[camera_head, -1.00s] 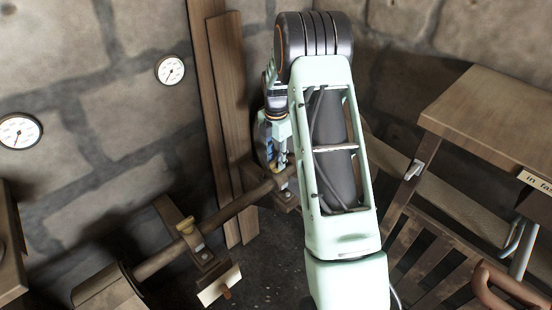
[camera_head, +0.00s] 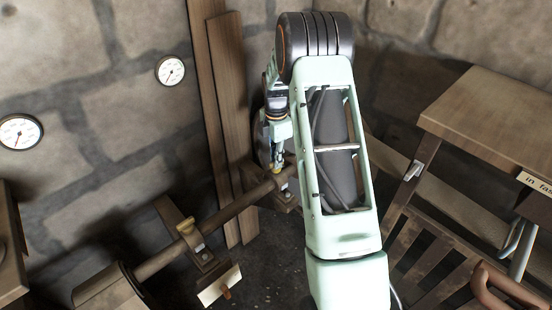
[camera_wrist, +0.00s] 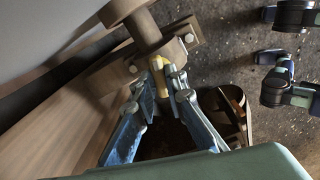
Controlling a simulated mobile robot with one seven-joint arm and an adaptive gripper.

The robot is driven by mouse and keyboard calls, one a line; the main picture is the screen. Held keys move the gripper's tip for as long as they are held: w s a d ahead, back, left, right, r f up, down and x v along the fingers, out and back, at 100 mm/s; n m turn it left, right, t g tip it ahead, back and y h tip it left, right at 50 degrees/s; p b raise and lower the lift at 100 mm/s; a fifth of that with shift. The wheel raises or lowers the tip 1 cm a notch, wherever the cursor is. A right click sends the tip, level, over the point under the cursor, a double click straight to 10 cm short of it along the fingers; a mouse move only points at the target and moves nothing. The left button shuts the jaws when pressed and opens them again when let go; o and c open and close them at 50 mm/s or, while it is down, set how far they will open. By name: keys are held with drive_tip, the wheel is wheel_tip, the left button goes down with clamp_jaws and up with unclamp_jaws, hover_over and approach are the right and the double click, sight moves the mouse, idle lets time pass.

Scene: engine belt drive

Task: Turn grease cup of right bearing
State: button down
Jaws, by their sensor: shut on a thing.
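The right bearing (camera_head: 284,203) is a brown block at the far end of the long shaft (camera_head: 228,212); it also shows in the wrist view (camera_wrist: 151,62) with bolts at its ends. Its small brass grease cup (camera_wrist: 161,78) stands between the tips of my gripper (camera_wrist: 162,84). The blue fingers are shut on the cup from both sides. In the head view, my gripper (camera_head: 277,164) points down at the bearing from above, and the cup is mostly hidden there by the fingers and small size.
The left bearing (camera_head: 203,262) carries another brass cup (camera_head: 185,226). Two gauges hang on the stone wall, a white one (camera_head: 171,71) and another (camera_head: 20,131). Wooden planks (camera_head: 228,130) lean behind my gripper. A wooden desk (camera_head: 490,115) and chair (camera_head: 425,265) stand at right.

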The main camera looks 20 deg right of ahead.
drive_tip(key=m, duration=0.4)
drive_tip(key=shift+m, duration=0.3)
drive_tip(key=m, duration=0.4)
drive_tip(key=shift+m, duration=0.3)
drive_tip(key=m, duration=0.3)
drive_tip(key=shift+m+p, duration=0.3)
drive_tip(key=m, duration=0.4)
drive_tip(key=shift+m, duration=0.3)
drive_tip(key=m, duration=0.4)
drive_tip(key=m+p, duration=0.1)
drive_tip(key=m, duration=0.6)
drive_tip(key=shift+r+m, duration=0.1)
drive_tip(key=shift+m, duration=0.2)
drive_tip(key=shift+m+p, duration=0.5)
drive_tip(key=shift+m, duration=1.5)
